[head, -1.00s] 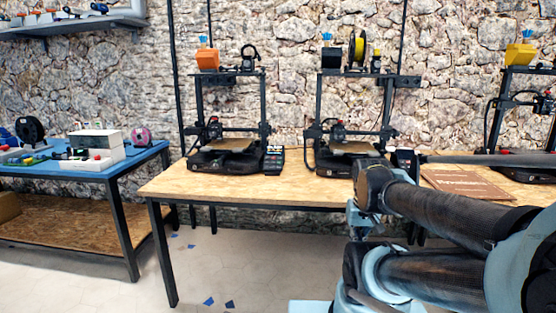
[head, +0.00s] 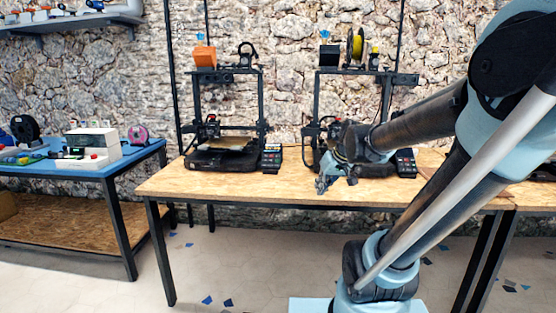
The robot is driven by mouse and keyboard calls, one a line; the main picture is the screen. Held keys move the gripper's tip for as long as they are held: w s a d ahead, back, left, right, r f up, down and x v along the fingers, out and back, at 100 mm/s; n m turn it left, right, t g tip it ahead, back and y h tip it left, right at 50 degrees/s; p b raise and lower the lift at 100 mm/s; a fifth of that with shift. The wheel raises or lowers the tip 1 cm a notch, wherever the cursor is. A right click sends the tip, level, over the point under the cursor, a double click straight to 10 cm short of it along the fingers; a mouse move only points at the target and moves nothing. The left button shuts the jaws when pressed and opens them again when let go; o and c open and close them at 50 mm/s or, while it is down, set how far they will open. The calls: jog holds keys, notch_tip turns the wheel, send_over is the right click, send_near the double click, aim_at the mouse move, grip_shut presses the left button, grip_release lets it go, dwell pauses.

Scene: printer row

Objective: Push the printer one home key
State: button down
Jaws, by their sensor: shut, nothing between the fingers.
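Two black printers show on the wooden table. The left printer (head: 222,152) has an orange box on top and a dark key panel (head: 271,158) with small keys at its right side. The middle printer (head: 366,85) has a yellow spool on top; my arm hides much of its base. Its key panel (head: 405,163) shows just right of my arm. Which one is printer one, and which key is home, I cannot read. My gripper (head: 322,187) is shut and empty, in front of the middle printer above the table's front part, apart from both panels.
The wooden table (head: 230,186) is clear along its front left. A blue table (head: 110,168) with a white box (head: 92,145) and a spool stands at the left. A brown board (head: 430,160) lies partly behind my arm at the right. A stone wall stands behind.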

aim_at(278, 156)
jog(key=w+a+r+n+t+y, duration=0.1)
jog(key=w+a, duration=0.4)
jog(key=w, duration=0.5)
jog(key=w+a+r+n+t+y, duration=0.1)
jog(key=w+a+r, duration=0.3)
jog(key=w, duration=0.7)
jog(key=w+a+r+n+t+y, duration=0.1)
jog(key=w+a+r+t+y, duration=0.1)
jog(key=w+a, duration=0.6)
jog(key=w+r+y, duration=0.1)
jog(key=w, duration=0.2)
jog(key=shift+w+a+t, duration=0.15)
jog(key=shift+a+t, duration=0.1)
jog(key=shift+t, duration=0.15)
jog(key=shift+f, duration=0.1)
jog(key=shift+w+d+f, duration=0.1)
jog(key=shift+w+f, duration=0.8)
jog(key=shift+f, duration=0.25)
jog(key=shift+w+a+f, duration=0.1)
jog(key=shift+w+f, duration=0.8)
jog(key=shift+f, duration=0.2)
jog(key=shift+w+d+f, duration=0.1)
jog(key=shift+w+f, duration=0.8)
jog(key=shift+f, duration=0.25)
